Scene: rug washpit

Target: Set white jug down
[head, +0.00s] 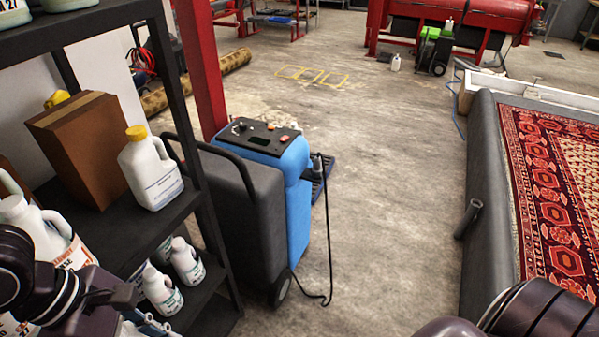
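A white jug with a yellow cap (151,172) stands upright on the dark shelf at the left, beside a cardboard box. Another white jug (38,228) with a side handle and an orange-edged label is at the left edge, partly hidden behind my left arm. My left gripper (110,308) is at the bottom left, in front of the shelf. Its fingertips are hidden or cut off, so I cannot tell whether it holds a jug. Part of my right arm shows at the bottom right; its gripper is out of view.
The dark shelf rack (125,240) holds a cardboard box (80,145) and, lower down, several white bottles (187,262). A blue and grey machine (270,190) stands right of it. Concrete floor (390,190) is clear in the middle. A red patterned rug (555,190) lies at the right.

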